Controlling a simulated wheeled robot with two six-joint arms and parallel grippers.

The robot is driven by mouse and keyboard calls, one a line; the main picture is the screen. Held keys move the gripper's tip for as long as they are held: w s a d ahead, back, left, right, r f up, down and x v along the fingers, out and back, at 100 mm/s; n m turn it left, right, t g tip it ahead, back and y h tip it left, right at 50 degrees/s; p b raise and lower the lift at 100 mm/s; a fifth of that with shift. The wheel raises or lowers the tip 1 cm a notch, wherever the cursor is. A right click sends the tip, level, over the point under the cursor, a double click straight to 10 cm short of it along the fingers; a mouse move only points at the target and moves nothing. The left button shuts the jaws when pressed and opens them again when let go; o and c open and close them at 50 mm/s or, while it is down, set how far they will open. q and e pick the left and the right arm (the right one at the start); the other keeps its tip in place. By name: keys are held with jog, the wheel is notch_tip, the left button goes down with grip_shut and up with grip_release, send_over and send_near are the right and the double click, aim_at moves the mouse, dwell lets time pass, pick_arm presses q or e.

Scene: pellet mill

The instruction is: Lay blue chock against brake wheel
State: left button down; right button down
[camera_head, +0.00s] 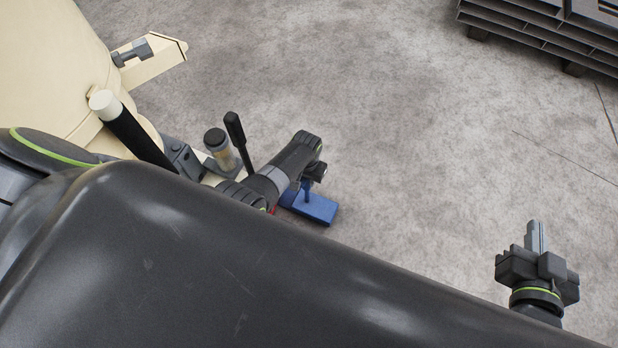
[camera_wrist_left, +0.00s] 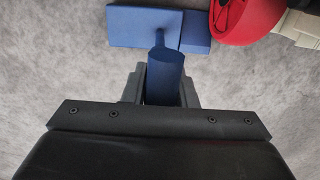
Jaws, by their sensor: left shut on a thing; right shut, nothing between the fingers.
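The blue chock (camera_head: 316,208) is low near the floor, with a flat body and an upright handle. In the left wrist view its handle (camera_wrist_left: 163,80) is between the fingers of my left gripper (camera_wrist_left: 168,88), which is shut on it; in the head view this gripper (camera_head: 305,186) is partly hidden by its own wrist. A red, rounded part (camera_wrist_left: 245,18), apparently the brake wheel, borders the chock's right end in the wrist view. I cannot tell whether they touch. Only a sliver of red shows in the head view. My right gripper (camera_head: 535,236) is shut and empty.
A cream machine (camera_head: 50,50) with a black-sleeved bar, a black lever (camera_head: 238,132) and a dark-capped cylinder (camera_head: 216,142) stands left of my left gripper. A dark pallet (camera_head: 545,35) lies at the top right. The concrete floor between is clear.

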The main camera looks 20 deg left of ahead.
pick_arm(q)
jog(key=shift+w+a+r, duration=0.1)
jog(key=shift+w+a, duration=0.05)
jog(key=shift+a, duration=0.9)
jog(key=shift+a+p, duration=0.4)
jog(key=shift+a, duration=0.95)
jog(key=shift+s+p, duration=0.4)
jog(key=shift+s, duration=0.05)
dwell(0.9)
dwell(0.3)
jog(key=shift+f, duration=0.25)
dwell(0.5)
